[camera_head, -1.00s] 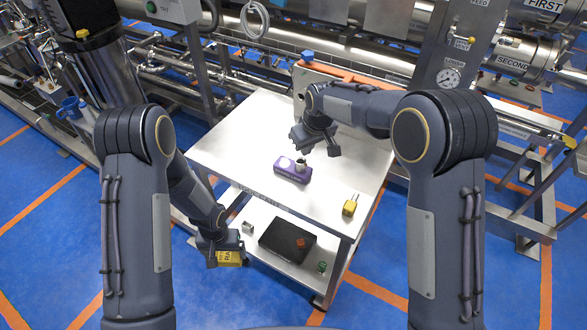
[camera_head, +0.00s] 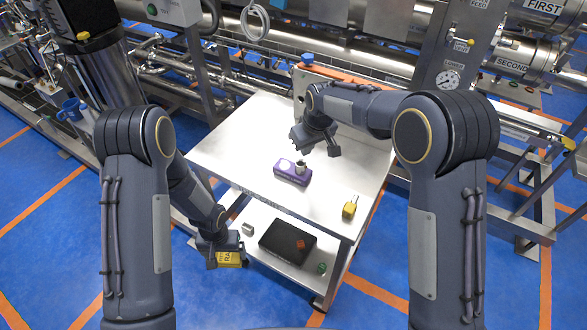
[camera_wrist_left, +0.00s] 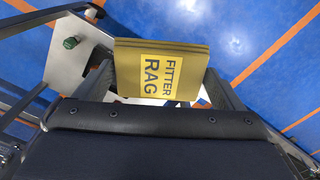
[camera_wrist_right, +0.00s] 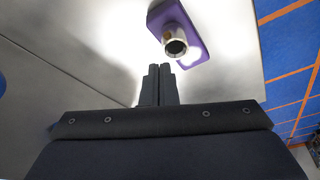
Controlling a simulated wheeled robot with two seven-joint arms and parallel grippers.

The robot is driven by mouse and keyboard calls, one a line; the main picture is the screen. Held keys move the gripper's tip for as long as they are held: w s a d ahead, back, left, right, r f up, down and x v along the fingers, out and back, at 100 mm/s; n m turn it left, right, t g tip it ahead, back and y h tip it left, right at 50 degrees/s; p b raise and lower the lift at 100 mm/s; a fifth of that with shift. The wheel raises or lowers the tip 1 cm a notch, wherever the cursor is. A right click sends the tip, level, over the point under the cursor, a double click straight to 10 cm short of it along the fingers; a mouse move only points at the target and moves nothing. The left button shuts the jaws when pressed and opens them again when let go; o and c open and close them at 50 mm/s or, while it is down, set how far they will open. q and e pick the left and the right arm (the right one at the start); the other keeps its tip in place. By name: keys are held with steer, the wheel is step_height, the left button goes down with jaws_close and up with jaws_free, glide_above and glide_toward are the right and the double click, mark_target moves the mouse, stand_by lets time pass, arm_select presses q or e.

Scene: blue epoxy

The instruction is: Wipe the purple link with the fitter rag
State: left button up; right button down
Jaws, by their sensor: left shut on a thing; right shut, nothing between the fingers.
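The purple link (camera_head: 292,173) lies on the steel table top (camera_head: 240,140), with a short metal fitting standing up from it. In the right wrist view the purple link (camera_wrist_right: 180,30) is just ahead of my right gripper (camera_wrist_right: 159,72), whose fingers are closed together and empty. In the head view my right gripper (camera_head: 316,150) hangs above and beside the link, apart from it. My left gripper (camera_head: 222,262) is shut on the yellow fitter rag (camera_head: 229,258), low beside the table's left front. The rag (camera_wrist_left: 160,72) shows its "FITTER RAG" label in the left wrist view.
A yellow block-like item (camera_head: 350,207) stands near the table's right edge. The lower shelf holds a black tray (camera_head: 287,242), a small metal part (camera_head: 247,229) and a green-topped item (camera_head: 321,267). Pipes and a panel close off the back.

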arm_select(q)
steer(key=shift+r+p, duration=1.25)
steer(key=shift+r, duration=0.2)
arm_select(e)
steer(key=shift+r, duration=2.15)
